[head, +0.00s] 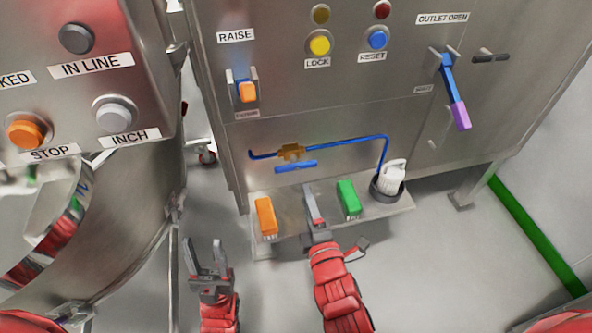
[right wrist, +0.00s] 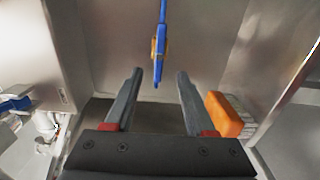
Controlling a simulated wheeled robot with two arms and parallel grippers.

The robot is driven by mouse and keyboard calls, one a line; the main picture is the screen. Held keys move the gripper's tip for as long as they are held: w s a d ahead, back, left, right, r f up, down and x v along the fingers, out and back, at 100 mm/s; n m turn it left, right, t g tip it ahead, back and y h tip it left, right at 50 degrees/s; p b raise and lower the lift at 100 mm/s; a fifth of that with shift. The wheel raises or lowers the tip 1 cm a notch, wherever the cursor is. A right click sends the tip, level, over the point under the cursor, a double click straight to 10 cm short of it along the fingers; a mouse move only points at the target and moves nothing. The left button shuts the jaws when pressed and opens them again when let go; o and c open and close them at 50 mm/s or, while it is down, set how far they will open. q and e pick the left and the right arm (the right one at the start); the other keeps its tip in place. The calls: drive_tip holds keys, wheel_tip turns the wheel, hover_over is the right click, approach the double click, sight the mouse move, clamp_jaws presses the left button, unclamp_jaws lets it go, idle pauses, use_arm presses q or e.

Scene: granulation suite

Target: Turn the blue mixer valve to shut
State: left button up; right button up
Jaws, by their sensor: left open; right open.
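A brass valve body (head: 291,152) with a blue bar handle (head: 296,166) sits on a thin blue pipe (head: 345,141) low on the steel cabinet front. The handle lies roughly parallel to the pipe. My right gripper (head: 312,203) is open, below the valve. It also shows in the right wrist view (right wrist: 160,74). My left gripper (head: 206,258) is open and empty, lower left, apart from the cabinet.
A low shelf (head: 289,219) bears an orange block (head: 265,217), a green block (head: 348,198) and a white bottle (head: 393,178) in a dark holder. A steel drum (head: 120,195) stands left.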

sight(297, 169)
drive_tip(key=x, duration=1.1)
drive_tip(key=shift+r+b, duration=0.1)
drive_tip(key=shift+b, duration=0.25)
drive_tip(key=shift+s, duration=0.1)
drive_tip(key=shift+c, duration=0.2)
clamp_jaws()
